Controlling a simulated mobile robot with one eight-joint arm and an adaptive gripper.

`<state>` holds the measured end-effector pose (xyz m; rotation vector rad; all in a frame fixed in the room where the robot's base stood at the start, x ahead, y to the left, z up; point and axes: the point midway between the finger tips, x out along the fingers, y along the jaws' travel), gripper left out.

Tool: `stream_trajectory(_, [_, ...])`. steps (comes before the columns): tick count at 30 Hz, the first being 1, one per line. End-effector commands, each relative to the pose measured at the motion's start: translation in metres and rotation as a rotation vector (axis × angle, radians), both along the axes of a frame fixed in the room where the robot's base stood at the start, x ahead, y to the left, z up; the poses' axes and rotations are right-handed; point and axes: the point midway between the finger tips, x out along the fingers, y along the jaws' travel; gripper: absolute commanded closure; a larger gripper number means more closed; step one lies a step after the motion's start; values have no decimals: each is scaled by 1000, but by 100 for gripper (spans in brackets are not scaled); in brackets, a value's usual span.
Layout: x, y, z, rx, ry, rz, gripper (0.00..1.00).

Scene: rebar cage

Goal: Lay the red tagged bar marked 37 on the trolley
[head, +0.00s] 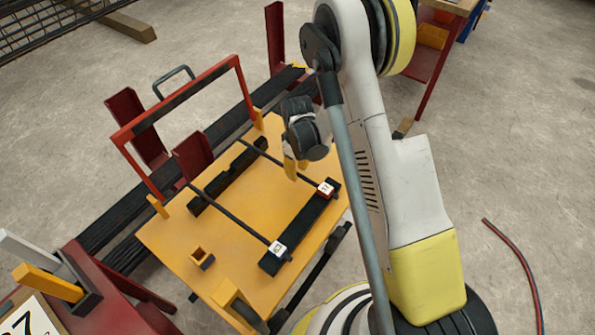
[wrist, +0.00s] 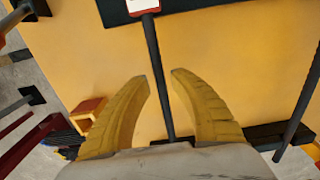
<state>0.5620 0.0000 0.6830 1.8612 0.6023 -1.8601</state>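The trolley (head: 180,240) has a yellow-orange deck and a red frame handle. A dark bar with a red-edged tag (head: 326,188) lies across two black supports on the deck; I cannot read its number. In the wrist view this bar (wrist: 157,65) runs between my fingers, its tag cut off at the top edge. A second dark bar with a white tag (head: 278,248) lies roughly parallel on the same supports. My gripper (head: 297,170) is over the red-tagged bar; in the wrist view its yellow fingers (wrist: 160,78) are apart, one each side, with no visible contact.
The black supports (head: 268,264) stand near two deck edges. The red handle (head: 185,95) rises at the far left side. A red-legged bench (head: 450,5) stands at top right.

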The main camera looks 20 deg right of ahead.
Motion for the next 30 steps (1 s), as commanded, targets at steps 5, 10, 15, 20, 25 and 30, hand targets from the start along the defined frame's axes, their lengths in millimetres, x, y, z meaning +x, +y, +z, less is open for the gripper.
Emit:
stream_trajectory(5, [0, 0, 44, 0, 0, 0, 72])
stream_trajectory(10, [0, 0, 82, 0, 0, 0, 72])
stream_trajectory(15, [0, 0, 105, 0, 0, 0, 72])
stream_trajectory(20, [-1, 0, 124, 0, -12, -12, 72])
stream_trajectory(25, [-12, 0, 185, 4, -87, -88, 72])
stream_trajectory(30, [-43, 0, 263, 23, -207, -208, 72])
